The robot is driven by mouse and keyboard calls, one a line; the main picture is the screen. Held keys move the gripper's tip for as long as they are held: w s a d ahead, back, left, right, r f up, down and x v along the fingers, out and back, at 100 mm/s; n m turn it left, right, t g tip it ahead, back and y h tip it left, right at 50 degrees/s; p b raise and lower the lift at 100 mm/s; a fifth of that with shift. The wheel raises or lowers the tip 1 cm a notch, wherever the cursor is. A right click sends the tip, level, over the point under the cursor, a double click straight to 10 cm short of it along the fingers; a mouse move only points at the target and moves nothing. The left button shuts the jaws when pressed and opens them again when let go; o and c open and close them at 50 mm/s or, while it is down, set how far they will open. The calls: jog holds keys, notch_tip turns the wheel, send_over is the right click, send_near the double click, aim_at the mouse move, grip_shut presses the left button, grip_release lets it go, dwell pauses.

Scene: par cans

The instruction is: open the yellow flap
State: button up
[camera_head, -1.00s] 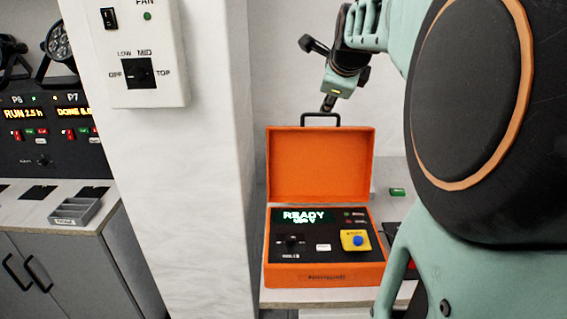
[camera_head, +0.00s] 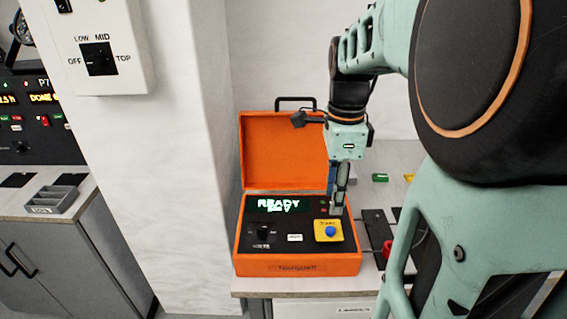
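The yellow flap (camera_head: 318,236) is a small square on the right of the black panel in the orange case. A blue round knob shows at its middle, and it looks to lie flat on the panel. My gripper (camera_head: 337,212) points down just behind the flap's upper right edge, over the panel. Its fingers look close together and are seen nearly edge-on, so I cannot tell whether there is a gap between them. I cannot tell whether the fingertips touch the panel or flap.
The orange case (camera_head: 290,268) stands with its lid (camera_head: 275,150) raised behind the panel. A lit READY display (camera_head: 280,205) and a black dial (camera_head: 264,231) are left of the flap. A white wall column (camera_head: 180,170) stands left. Small items lie on the counter at right.

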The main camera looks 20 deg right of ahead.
aim_at(330, 229)
notch_tip(330, 229, down, 10)
jog(key=shift+r+b, duration=0.15)
jog(key=shift+b, duration=0.6)
grip_shut()
